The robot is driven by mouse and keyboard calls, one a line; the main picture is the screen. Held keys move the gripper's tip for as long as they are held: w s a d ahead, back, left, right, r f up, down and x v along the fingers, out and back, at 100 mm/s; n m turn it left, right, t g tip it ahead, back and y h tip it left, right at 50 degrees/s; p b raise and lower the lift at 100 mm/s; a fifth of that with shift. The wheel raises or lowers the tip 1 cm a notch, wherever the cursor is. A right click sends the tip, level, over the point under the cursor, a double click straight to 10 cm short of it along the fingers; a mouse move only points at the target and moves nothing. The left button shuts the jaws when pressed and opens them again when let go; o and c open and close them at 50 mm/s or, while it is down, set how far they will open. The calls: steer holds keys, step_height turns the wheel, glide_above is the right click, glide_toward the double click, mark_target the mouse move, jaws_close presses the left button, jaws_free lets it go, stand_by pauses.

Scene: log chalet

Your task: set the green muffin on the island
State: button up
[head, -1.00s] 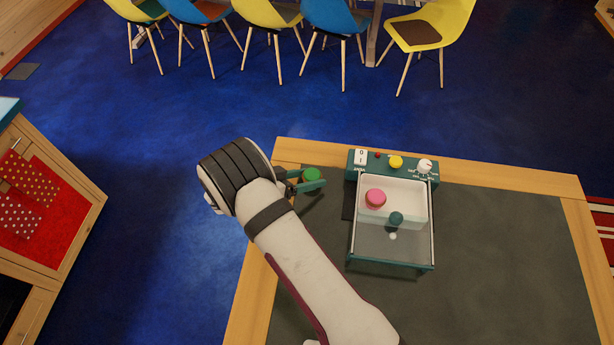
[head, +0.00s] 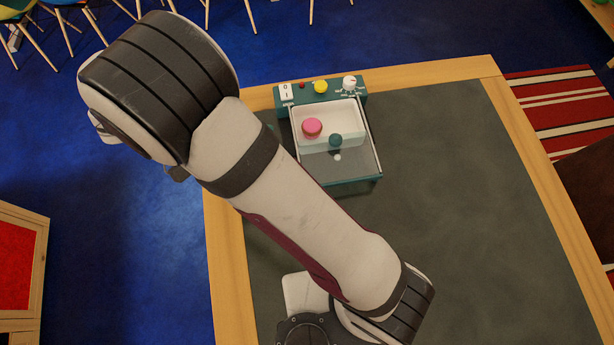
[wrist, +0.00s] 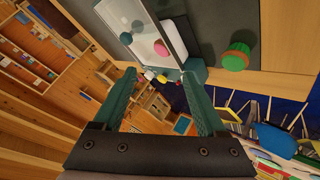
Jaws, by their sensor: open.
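The green muffin (wrist: 236,58) rests on the grey top of the island near its wooden border, in the wrist view. It is clear of both fingers, to the right of them. In the head view my arm hides it. My gripper (wrist: 160,78) has its two green fingers spread apart with nothing between them. In the head view my wrist and forearm cover the gripper. The island (head: 440,180) has a dark grey top with a light wood border.
A teal-framed machine (head: 350,182) with a clear cover stands on the island, with a pink muffin (head: 312,128) inside and a yellow button (head: 320,87) on its panel. The island's right side is clear. A wooden cabinet (head: 42,260) stands at left.

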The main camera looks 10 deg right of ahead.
steer(key=s+d+r+g+y, duration=0.2)
steer(key=s+d+r+g, duration=0.1)
steer(key=s+d+r, duration=0.3)
steer(key=s+d+r+y, duration=0.2)
steer(key=s+d+y, duration=0.2)
steer(key=s+y, duration=0.5)
steer(key=s, duration=0.5)
steer(key=shift+s+d+n, duration=0.2)
steer(key=shift+s+n, duration=0.1)
